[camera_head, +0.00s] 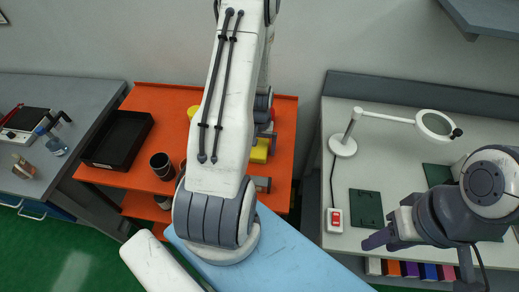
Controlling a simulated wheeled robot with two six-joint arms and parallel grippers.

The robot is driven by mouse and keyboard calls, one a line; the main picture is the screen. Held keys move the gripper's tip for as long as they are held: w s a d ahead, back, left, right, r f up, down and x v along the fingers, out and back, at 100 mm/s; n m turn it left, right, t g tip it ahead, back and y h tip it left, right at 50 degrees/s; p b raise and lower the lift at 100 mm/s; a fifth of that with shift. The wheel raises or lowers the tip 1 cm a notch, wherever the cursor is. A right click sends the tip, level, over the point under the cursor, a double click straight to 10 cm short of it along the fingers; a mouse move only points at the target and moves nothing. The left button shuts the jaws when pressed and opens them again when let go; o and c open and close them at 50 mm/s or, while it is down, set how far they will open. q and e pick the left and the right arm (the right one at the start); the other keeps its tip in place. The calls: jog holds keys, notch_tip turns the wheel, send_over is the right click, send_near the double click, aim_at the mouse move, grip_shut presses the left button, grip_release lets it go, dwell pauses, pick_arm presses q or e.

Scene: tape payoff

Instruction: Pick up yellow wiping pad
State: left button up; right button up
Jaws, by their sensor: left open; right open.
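A yellow object (259,151) shows on the orange table, right of my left forearm. It may be the wiping pad, but the arm hides much of it. Another bit of yellow (192,112) peeks out left of the forearm, and I cannot tell if it is the same thing. My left gripper (267,132) is mostly hidden behind the forearm. Its grey parts show just above the yellow object, and I cannot tell if they touch. My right gripper (383,226) is open and empty over the front of the right table, away from the yellow object.
The orange table (150,97) holds a black tray (118,140) and dark cups (161,165). The right table (349,264) holds a magnifier lamp (343,145), a red-switched box (334,219) and dark green mats (366,208). A grey bench (85,90) stands at left.

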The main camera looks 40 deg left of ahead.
aim_at(260, 147)
pick_arm(q)
jog(key=c, duration=1.4)
jog(key=shift+c, duration=0.2)
jog(key=shift+r, duration=0.1)
jog(key=shift+r, duration=0.5)
notch_tip(260, 147, up, 2)
jog(key=shift+w+r+b, duration=0.1)
jog(key=shift+r+b, duration=0.05)
jog(key=shift+b, duration=0.55)
jog(key=d+r+b, duration=0.2)
jog(key=d+r, duration=0.5)
jog(key=d, duration=0.4)
jog(key=shift+d+r, duration=0.25)
jog(key=shift+d, duration=0.1)
